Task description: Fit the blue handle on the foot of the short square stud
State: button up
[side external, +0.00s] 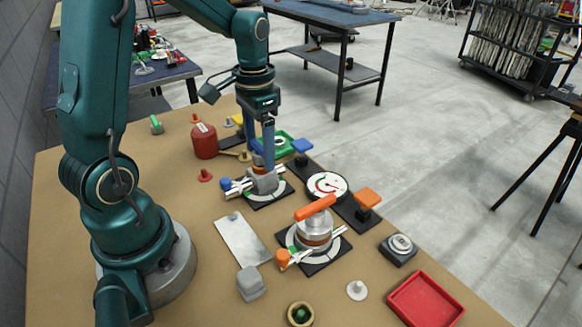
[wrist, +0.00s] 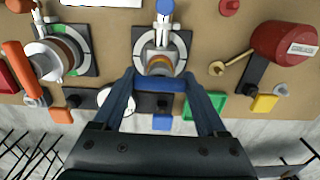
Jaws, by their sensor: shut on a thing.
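The blue handle (wrist: 160,85) is a bar across the space between my fingertips in the wrist view. My gripper (wrist: 160,78) is shut on it, one finger at each end. In the side external view my gripper (side external: 264,158) points down over a grey fixture (side external: 264,181) on a black plate with a white dial ring. A grey and copper-coloured round part (wrist: 160,62) shows just beyond the handle in the wrist view. The fingers mostly hide the handle in the side view. I cannot pick out the short square stud, nor tell whether the handle touches the fixture.
A similar fixture with an orange handle (side external: 315,207) stands to the right. A round gauge (side external: 327,186), a blue block (side external: 302,146), a green tray (side external: 275,142) and a red canister (side external: 204,141) are close by.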

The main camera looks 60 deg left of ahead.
aim_at(259, 145)
jog(key=shift+f, duration=0.25)
dwell(0.4)
jog(key=o, duration=1.4)
jog(key=shift+c, duration=0.2)
jog(key=shift+r, duration=0.1)
jog(key=shift+r, duration=3.7)
